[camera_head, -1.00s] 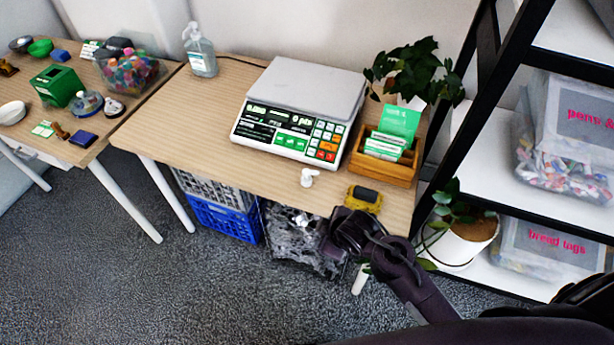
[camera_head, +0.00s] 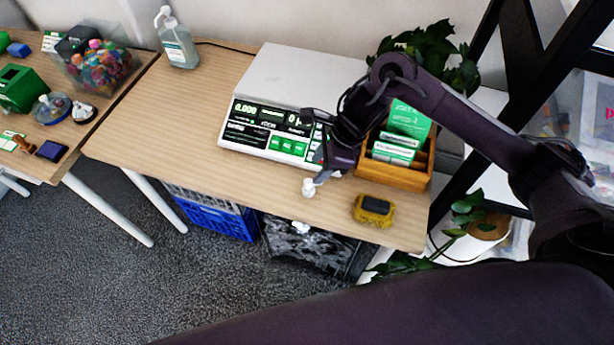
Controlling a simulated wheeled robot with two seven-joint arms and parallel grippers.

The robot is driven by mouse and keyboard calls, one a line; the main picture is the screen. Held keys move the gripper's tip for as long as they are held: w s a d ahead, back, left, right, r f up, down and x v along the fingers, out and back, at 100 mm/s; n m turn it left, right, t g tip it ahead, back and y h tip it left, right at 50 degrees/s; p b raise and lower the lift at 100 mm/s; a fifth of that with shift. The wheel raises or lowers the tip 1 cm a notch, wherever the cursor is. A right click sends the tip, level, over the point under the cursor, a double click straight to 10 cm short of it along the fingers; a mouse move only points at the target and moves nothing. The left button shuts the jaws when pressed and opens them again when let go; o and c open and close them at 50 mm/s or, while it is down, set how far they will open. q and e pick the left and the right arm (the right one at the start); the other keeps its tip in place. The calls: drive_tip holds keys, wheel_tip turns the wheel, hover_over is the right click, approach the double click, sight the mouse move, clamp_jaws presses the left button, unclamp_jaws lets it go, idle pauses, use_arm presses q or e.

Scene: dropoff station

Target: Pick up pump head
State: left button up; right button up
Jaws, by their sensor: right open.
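The small white pump head (camera_head: 308,188) lies on the wooden table (camera_head: 200,150), in front of the scale. My right gripper (camera_head: 315,146) is open, above the front right part of the scale, just behind and above the pump head in the picture. One finger comes down close to the pump head; I cannot tell whether they touch. Nothing shows between the fingers. My left gripper is not in view.
The scale (camera_head: 300,80) stands behind the pump head. A wooden box of cards (camera_head: 395,172), a yellow-and-black block (camera_head: 373,210) and a plant (camera_head: 430,48) are at right. A pump bottle (camera_head: 179,45) stands at back left. The table's left part is clear.

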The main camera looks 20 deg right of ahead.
sight(311, 182)
drive_tip(key=shift+f, duration=0.35)
drive_tip(key=shift+p+x, duration=0.3)
drive_tip(key=shift+x, duration=0.7)
drive_tip(key=x, duration=0.2)
drive_tip(key=p+x, duration=0.1)
drive_tip(key=shift+s+f, duration=0.25)
drive_tip(key=shift+f, duration=0.1)
drive_tip(key=shift+a+f, duration=0.15)
drive_tip(key=shift+f, duration=0.2)
drive_tip(key=shift+w+f, duration=0.1)
drive_tip(key=shift+f, duration=0.15)
drive_tip(key=c, duration=0.8)
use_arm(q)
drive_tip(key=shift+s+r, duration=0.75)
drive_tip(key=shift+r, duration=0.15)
use_arm(e)
clamp_jaws()
